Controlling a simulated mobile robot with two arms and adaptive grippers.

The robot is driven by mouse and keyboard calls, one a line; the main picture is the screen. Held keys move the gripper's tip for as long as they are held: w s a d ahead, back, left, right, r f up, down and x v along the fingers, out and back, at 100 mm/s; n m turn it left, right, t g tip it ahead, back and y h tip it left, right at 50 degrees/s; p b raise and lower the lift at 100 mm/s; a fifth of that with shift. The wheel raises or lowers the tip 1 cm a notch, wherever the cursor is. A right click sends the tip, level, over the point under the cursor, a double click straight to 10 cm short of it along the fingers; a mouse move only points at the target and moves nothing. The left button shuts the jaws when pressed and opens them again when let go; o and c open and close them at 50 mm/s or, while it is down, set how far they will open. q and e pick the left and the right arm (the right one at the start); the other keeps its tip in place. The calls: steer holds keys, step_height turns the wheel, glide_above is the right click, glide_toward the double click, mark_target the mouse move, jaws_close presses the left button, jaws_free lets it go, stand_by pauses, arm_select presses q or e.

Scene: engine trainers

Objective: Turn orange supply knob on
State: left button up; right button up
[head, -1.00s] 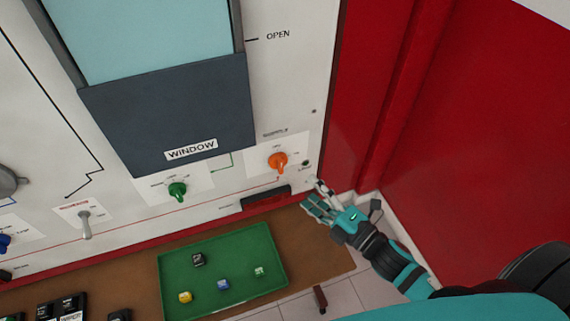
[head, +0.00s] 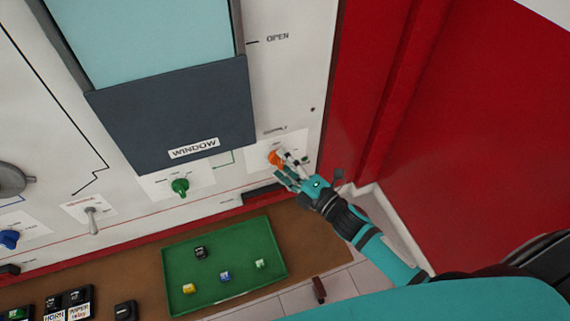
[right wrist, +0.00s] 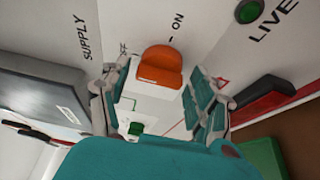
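The orange supply knob (head: 275,158) sits on a white plate low on the panel, partly covered by my right fingers in the head view. In the right wrist view the knob (right wrist: 160,67) shows clearly, with ON printed beyond it and a partly hidden OFF mark to its left. I cannot tell which mark it points to. My right gripper (head: 287,171) is at the knob. In the right wrist view its open fingers (right wrist: 158,88) stand on both sides of the knob, with gaps visible. My left gripper is out of view.
A dark green LIVE lamp (right wrist: 249,11) is beside the knob. A green knob (head: 180,186) and a toggle switch (head: 91,220) are to the left. Below, a green tray (head: 240,240) holds small blocks on a brown shelf (head: 320,235). A red wall (head: 455,150) bounds the right.

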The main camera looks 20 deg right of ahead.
steer(key=c, duration=0.9)
steer(key=shift+o, duration=0.2)
